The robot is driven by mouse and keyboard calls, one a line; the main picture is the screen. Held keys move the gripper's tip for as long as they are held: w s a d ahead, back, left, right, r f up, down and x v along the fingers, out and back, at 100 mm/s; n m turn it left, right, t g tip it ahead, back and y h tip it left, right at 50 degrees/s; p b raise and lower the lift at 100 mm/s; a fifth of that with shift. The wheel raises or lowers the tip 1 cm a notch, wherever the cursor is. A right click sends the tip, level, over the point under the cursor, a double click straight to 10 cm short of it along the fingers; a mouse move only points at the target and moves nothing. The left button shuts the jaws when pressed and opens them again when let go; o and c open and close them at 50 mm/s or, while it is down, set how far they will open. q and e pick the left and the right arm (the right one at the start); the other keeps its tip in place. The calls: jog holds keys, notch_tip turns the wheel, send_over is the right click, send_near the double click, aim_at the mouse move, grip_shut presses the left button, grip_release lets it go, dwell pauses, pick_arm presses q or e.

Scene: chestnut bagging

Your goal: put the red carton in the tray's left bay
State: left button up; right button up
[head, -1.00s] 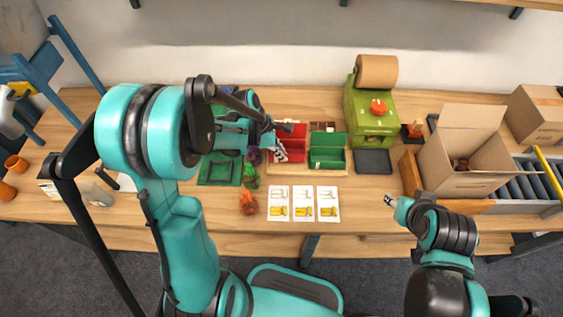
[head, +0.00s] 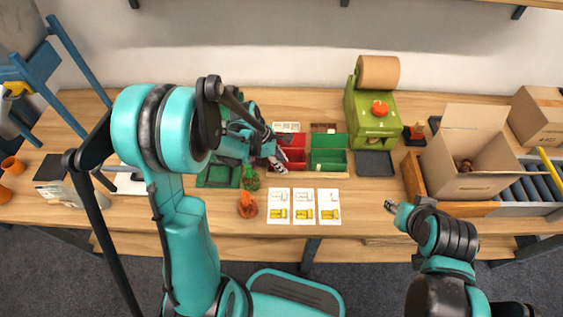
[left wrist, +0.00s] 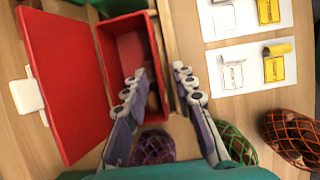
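The red carton (head: 293,157) stands with its lid open toward the back, left of the green carton (head: 328,158). In the left wrist view its red lid (left wrist: 62,85) lies left of the hollow body (left wrist: 128,50), and a pale wooden tray rim (left wrist: 167,45) runs along its near side. I cannot tell if the carton sits flat in the left bay. My left gripper (left wrist: 160,72) is open, one finger over the carton's opening, the other outside the near wall and rim. Contact is unclear. My right gripper (head: 390,205) is near the table's front edge, too small to read.
Orange (head: 247,205) and green (head: 250,180) net bags lie left of three picture cards (head: 303,206); a purple one (left wrist: 153,147) shows in the wrist view. A green machine (head: 372,112), dark pad (head: 374,164) and cardboard box (head: 465,178) stand right.

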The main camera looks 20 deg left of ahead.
pick_arm(q)
jog(key=shift+r, duration=0.1)
jog(key=shift+a+r+p, duration=0.1)
jog(key=shift+r+p, duration=0.2)
jog(key=shift+r, duration=0.05)
jog(key=p+v, duration=0.4)
jog(key=v, duration=0.7)
jog(key=s+d+r+m+t+y, duration=0.1)
jog(key=s+r+m+t+y, duration=0.1)
jog(key=s+m, duration=0.4)
jog(key=s+d+r+m+t+y, duration=0.1)
jog(key=s+r+m, duration=0.5)
jog(key=m, duration=0.9)
jog(key=shift+s+d+r+t+y, duration=0.25)
jog(key=shift+r+t+y, duration=0.5)
jog(key=shift+t, duration=0.65)
